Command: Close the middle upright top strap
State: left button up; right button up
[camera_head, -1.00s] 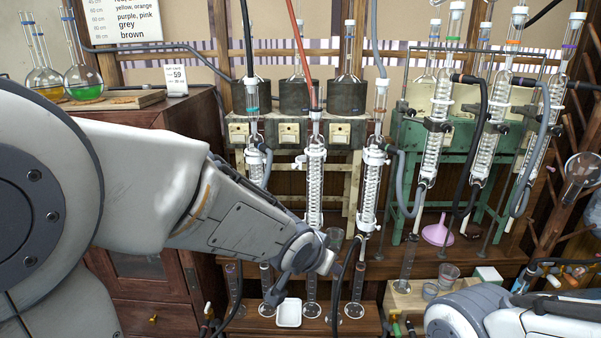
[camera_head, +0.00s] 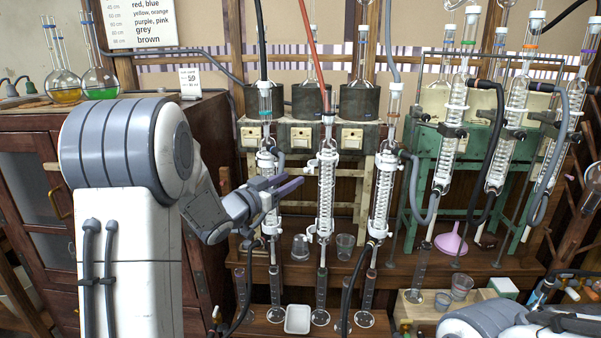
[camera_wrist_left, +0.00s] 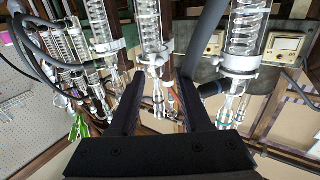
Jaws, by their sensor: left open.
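The middle upright glass condenser (camera_head: 326,190) stands in the left rack, with a red hose at its top. Its white top strap (camera_head: 327,155) sits around the upper glass; a part juts out to the left, but whether it is open is hard to tell. My left gripper (camera_head: 290,184) is open and empty, left of the middle condenser and lower than the strap, its fingers pointing right. In the left wrist view, which looks inverted, the open fingers (camera_wrist_left: 160,88) frame the middle condenser's strap (camera_wrist_left: 153,58), apparently with a gap.
The left upright condenser (camera_head: 265,165) stands close to my left gripper, and the right upright one (camera_head: 381,200) stands beyond the middle. Hoses hang between them. Glass cylinders (camera_head: 321,300) and a white tray (camera_head: 298,319) stand below. A green rack (camera_head: 470,165) holds tilted condensers.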

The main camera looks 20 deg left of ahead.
aim_at(305, 171)
pick_arm(q)
jog(key=x, duration=0.5)
jog(key=shift+w+p, duration=0.15)
jog(key=shift+p, duration=0.25)
grip_shut()
